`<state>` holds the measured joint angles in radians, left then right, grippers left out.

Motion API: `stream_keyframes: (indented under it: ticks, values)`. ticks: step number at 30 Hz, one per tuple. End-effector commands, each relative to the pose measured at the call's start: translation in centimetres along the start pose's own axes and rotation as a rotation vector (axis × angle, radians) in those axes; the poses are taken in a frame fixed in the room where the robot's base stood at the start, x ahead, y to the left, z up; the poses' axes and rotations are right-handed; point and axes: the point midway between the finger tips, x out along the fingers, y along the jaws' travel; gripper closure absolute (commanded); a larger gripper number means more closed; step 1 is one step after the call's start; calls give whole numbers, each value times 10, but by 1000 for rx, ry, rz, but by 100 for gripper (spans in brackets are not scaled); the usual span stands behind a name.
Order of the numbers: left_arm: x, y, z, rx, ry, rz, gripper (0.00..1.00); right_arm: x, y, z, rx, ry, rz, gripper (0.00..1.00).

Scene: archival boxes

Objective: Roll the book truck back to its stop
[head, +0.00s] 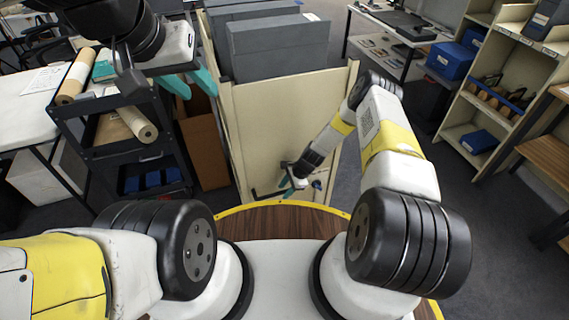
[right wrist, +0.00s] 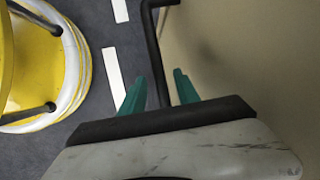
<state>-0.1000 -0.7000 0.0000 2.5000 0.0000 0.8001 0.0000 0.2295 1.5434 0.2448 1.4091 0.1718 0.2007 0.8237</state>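The book truck is a beige cart with a flat end panel (head: 280,135) facing me and grey archival boxes (head: 275,45) on it. A black bar handle (head: 268,194) sits low on that panel; it also shows in the right wrist view (right wrist: 155,50). My right gripper (head: 291,186) is at the handle, with its teal fingers (right wrist: 160,88) on either side of the bar and narrow gaps showing. My left gripper (head: 191,84) is open and empty, raised at the upper left near the truck's left side. The truck's stop cannot be made out.
A black cart (head: 118,127) with paper rolls stands left of the truck, with a brown box (head: 203,150) between them. Shelves (head: 515,75) with blue boxes stand at the right. The dark floor right of the truck is clear. White floor marks (right wrist: 114,75) show beside the handle.

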Motion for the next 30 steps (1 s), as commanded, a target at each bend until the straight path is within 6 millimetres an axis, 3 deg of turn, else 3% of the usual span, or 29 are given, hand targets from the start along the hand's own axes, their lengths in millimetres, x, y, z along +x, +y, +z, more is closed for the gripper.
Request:
stream_keyframes:
  ticks: [3,9,30]
  values:
    - [0,0,0,0,0,0,64,0,0,0,0,0,0,64]
    - [0,0,0,0,0,0,64,0,0,0,-1,0,0,100]
    - [0,0,0,0,0,0,64,-1,0,0,-1,0,0,100]
